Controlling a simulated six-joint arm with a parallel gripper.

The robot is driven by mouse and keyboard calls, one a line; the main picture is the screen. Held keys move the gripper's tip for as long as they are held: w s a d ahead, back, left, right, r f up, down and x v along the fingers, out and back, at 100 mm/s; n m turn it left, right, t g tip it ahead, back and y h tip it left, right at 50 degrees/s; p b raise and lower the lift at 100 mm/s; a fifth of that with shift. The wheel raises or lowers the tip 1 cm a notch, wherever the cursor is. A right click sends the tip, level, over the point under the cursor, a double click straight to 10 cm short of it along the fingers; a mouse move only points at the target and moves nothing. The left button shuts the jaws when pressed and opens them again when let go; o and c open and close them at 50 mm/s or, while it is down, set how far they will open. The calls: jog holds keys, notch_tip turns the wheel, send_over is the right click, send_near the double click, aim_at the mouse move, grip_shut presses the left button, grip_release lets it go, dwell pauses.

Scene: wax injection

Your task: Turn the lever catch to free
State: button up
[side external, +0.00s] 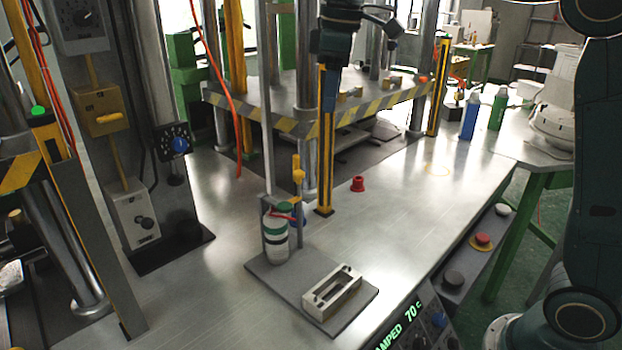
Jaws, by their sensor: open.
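I cannot tell for sure which part is the lever catch. A small red lever (287,217) lies across the front of a white, green-banded canister (278,243) in an upright grey holder (265,222). A yellow handle (298,172) stands just behind and above them. My gripper (328,100) hangs from my wrist at the top centre, in front of a yellow post, well above the canister and apart from it. It is open; its fingers are small, dark and hard to make out. Nothing shows between them.
A slotted metal block (332,291) sits on the grey base plate (275,281) in front of the canister. A striped platform (290,126) with columns stands behind. A red part (358,184) lies on the bench. A display (400,324) reads "AMPED 70 C". The right middle bench is mostly clear.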

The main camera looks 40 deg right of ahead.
jog(key=n+g, duration=0.1)
jog(key=n, duration=0.1)
send_over(298, 172)
notch_tip(298, 172, down, 3)
jog(key=shift+r, duration=0.1)
jog(key=shift+d+f, duration=0.1)
jog(key=shift+f, duration=6.85)
jog(key=shift+c, duration=0.3)
grip_shut()
